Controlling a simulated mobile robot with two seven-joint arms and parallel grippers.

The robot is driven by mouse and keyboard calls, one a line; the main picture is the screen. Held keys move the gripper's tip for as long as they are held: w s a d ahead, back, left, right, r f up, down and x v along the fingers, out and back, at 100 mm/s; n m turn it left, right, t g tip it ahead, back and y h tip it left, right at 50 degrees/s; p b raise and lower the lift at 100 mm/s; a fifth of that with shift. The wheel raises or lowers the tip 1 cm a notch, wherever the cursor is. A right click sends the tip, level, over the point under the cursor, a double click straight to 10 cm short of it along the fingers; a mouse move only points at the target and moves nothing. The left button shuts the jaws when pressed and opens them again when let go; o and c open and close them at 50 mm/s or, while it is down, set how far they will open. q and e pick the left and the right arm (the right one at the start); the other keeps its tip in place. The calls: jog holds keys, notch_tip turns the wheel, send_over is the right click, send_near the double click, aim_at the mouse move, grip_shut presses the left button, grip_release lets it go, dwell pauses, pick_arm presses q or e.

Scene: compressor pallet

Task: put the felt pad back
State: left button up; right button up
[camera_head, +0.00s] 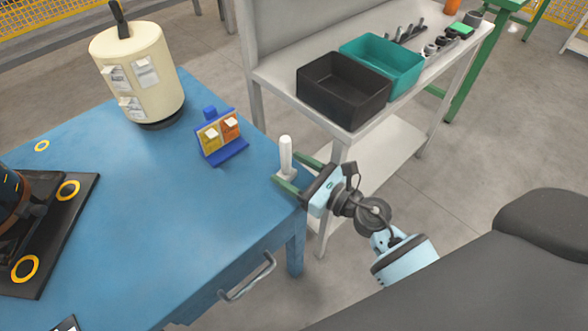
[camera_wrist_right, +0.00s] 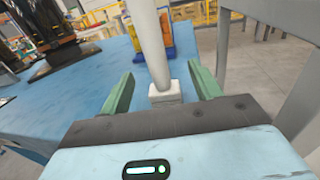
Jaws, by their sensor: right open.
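A white upright post (camera_head: 286,152) on a small pale square block stands at the right corner of the blue table. It may be the felt pad with its handle; no other pad is plain to see. My right gripper (camera_head: 298,175) is open at this corner, its green fingers to either side of the block. In the right wrist view the post (camera_wrist_right: 151,40) rises between the spread fingers (camera_wrist_right: 163,92), with gaps on both sides. My left gripper is out of view.
A blue stand (camera_head: 225,152) with yellow and orange holders and a cream cylinder (camera_head: 135,65) with a black handle stand on the blue table (camera_head: 165,215). A dark plate (camera_head: 60,230) lies left. Black (camera_head: 345,88) and teal (camera_head: 385,65) bins sit on the grey bench.

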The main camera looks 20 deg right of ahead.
jog(key=shift+r+p, duration=0.6)
jog(key=b+v, duration=0.2)
jog(key=v, duration=1)
